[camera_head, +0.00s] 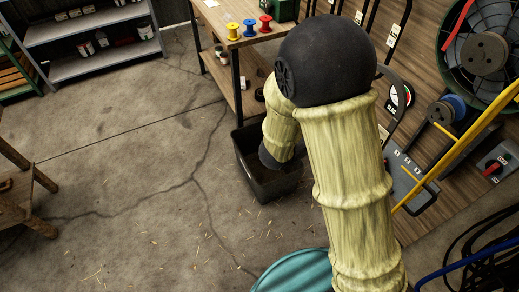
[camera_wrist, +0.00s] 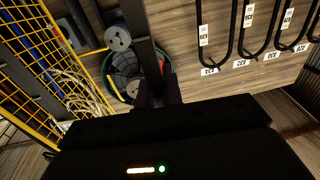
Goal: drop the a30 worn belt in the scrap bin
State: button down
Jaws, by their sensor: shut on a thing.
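A black open bin (camera_head: 272,188), which looks like the scrap bin, stands on the floor in the middle of the head view. A black joint of my arm covers part of its opening. My gripper is hidden behind my arm in the head view. In the wrist view my gripper (camera_wrist: 159,92) is at the bottom middle, shut on a dark strip (camera_wrist: 147,45) that looks like the belt. The strip runs from the fingers to the top edge. No A30 label can be read on it. I cannot tell how far the gripper is from the bin.
Several black belts (camera_wrist: 249,45) with white labels hang on the wooden wall. A large green-rimmed wheel (camera_head: 447,62), a yellow frame (camera_head: 455,150) and a grey panel stand at the right. A wooden bench (camera_head: 236,60) with coloured spools is behind the bin. The floor left of the bin is clear.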

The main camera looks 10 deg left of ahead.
jog(key=w+d+f+n+t+y, duration=0.1)
jog(key=d+f+n+y, duration=0.1)
jog(key=f, duration=0.7)
jog(key=w+d+f+n+t+y, duration=0.1)
jog(key=f+n+y, duration=0.3)
jog(key=f, duration=0.5)
jog(key=w+d+f+n+t+y, duration=0.2)
jog(key=w+f+n+t+y, duration=0.1)
jog(key=f+y, duration=0.4)
notch_tip(320, 180, down, 2)
jog(key=shift+w+d+f, duration=0.2)
jog(key=shift+d, duration=0.1)
